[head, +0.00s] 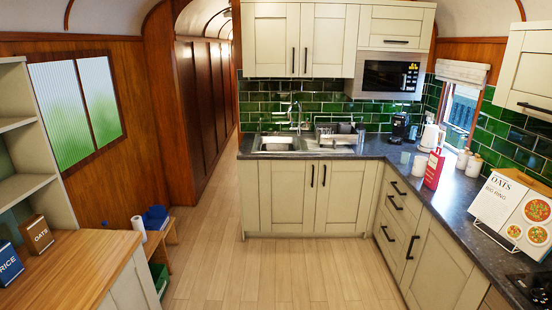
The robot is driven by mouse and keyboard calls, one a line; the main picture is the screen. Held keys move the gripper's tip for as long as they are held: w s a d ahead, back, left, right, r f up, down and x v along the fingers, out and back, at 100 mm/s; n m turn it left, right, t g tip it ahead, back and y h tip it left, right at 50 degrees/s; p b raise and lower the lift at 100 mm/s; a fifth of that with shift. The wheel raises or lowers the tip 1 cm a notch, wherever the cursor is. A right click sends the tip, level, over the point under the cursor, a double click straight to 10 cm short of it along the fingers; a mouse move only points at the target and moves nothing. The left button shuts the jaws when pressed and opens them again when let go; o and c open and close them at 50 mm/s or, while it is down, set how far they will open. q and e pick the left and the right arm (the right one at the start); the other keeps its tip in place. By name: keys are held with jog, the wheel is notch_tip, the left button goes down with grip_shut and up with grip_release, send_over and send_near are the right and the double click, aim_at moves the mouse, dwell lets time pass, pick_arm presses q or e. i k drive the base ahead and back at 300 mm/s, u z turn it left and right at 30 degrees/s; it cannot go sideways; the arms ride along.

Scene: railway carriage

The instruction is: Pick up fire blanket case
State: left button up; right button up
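A red, upright case with a narrow top (434,170) stands on the dark right-hand counter in the head view, near its front edge. It has pale marking on its front, too small to read. It is the only red case-like thing in view, and I cannot tell for sure that it is the fire blanket case. Neither of my grippers is in view.
An open cookbook on a stand (514,212) and white canisters (468,162) share the right counter (450,195). A wooden worktop (75,262) with boxes is at the left. A low bench (158,240) stands behind it. The middle floor (270,270) is clear.

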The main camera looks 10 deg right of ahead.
aim_at(436, 160)
jog(key=z, duration=0.15)
jog(key=i, duration=2)
jog(key=z, duration=0.95)
jog(key=i, duration=2.05)
jog(key=z, duration=0.7)
